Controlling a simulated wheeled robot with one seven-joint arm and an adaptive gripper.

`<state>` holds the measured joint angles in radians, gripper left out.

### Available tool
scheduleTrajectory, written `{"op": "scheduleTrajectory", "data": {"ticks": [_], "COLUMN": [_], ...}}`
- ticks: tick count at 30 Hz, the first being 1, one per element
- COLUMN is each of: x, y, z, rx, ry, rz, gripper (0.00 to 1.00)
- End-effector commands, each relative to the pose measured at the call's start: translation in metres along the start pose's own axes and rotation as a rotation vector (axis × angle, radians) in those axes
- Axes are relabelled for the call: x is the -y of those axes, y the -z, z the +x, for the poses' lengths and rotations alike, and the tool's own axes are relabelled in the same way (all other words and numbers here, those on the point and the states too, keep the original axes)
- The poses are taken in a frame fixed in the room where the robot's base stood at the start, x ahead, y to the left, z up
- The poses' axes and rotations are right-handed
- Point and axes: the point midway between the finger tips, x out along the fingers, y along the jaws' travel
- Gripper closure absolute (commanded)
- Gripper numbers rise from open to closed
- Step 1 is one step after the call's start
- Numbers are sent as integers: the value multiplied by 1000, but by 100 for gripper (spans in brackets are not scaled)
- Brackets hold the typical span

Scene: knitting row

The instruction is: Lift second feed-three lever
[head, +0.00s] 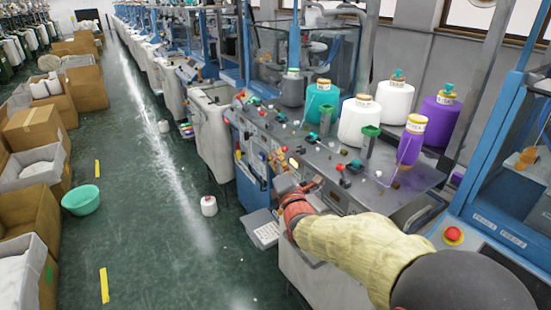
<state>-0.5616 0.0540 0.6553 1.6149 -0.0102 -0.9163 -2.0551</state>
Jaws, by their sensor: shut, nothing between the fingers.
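My gripper (284,180) is at the front edge of the nearest knitting machine, at the end of my arm. It looks shut and empty, but its fingertips are small and partly hidden. Small orange-brown levers (276,160) stand on the machine's front panel just beyond and left of it. I cannot tell from here which one is the second feed-three lever, or whether my gripper touches any of them. A red knob (340,168) and dark blocks sit on the machine top (325,155), right of the gripper.
White (358,122), teal (320,105) and purple (410,148) yarn cones stand on the machine's back. A grey crate (262,228) and a white cone (209,206) are on the floor below.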

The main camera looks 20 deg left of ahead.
Motion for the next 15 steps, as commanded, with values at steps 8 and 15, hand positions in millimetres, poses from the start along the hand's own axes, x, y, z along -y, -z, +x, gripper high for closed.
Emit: {"op": "scheduleTrajectory", "data": {"ticks": [8,15], "x": [-12,-25], "y": [-8,-22], "z": [3,8], "rx": [1,1], "ry": [36,100], "rz": [112,294], "gripper": [100,100]}}
